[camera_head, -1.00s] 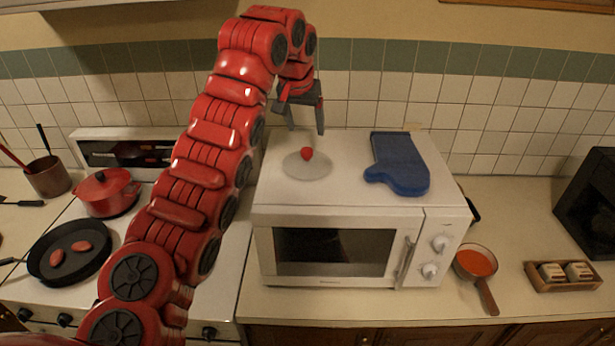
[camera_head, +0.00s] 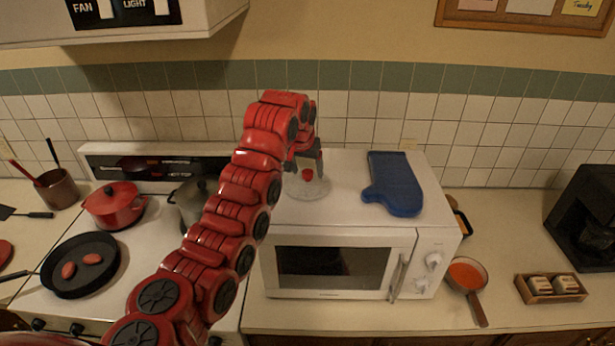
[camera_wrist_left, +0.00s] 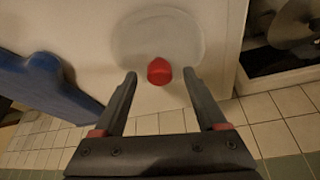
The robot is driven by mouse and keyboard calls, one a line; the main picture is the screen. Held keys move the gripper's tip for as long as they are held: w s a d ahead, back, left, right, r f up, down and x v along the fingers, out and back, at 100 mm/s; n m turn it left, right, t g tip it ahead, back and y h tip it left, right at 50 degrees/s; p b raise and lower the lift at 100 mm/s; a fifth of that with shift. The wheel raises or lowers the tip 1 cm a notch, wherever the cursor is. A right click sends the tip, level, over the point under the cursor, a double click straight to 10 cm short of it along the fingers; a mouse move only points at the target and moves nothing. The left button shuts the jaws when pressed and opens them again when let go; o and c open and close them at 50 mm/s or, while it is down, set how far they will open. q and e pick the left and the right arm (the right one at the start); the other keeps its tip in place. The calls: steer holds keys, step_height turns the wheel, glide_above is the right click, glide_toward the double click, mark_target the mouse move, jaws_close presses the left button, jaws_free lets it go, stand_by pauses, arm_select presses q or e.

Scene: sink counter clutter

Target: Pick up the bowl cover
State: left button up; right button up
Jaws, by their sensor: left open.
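The bowl cover (camera_head: 318,189) is a clear, round lid with a red knob (camera_head: 307,174). It lies on top of the white microwave (camera_head: 350,215), towards the left side. My left gripper (camera_head: 305,166) is over the cover, pointing down close to the knob. In the left wrist view, the red knob (camera_wrist_left: 159,71) stands just beyond and between the open fingertips (camera_wrist_left: 161,76), and the clear disc of the cover (camera_wrist_left: 150,35) spreads beyond it. The fingers do not appear to touch the knob. My right gripper is not in view.
A blue oven mitt (camera_head: 394,184) lies on the microwave, right of the cover. The tiled wall (camera_head: 350,130) is close behind. A stove with a red pot (camera_head: 114,208), a grey pot (camera_head: 190,203) and a black pan (camera_head: 80,275) is left. An orange-filled saucepan (camera_head: 467,273) is right.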

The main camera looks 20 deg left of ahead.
arm_select(q)
steer(key=shift+f, duration=0.15)
jaws_close()
stand_by(0.6)
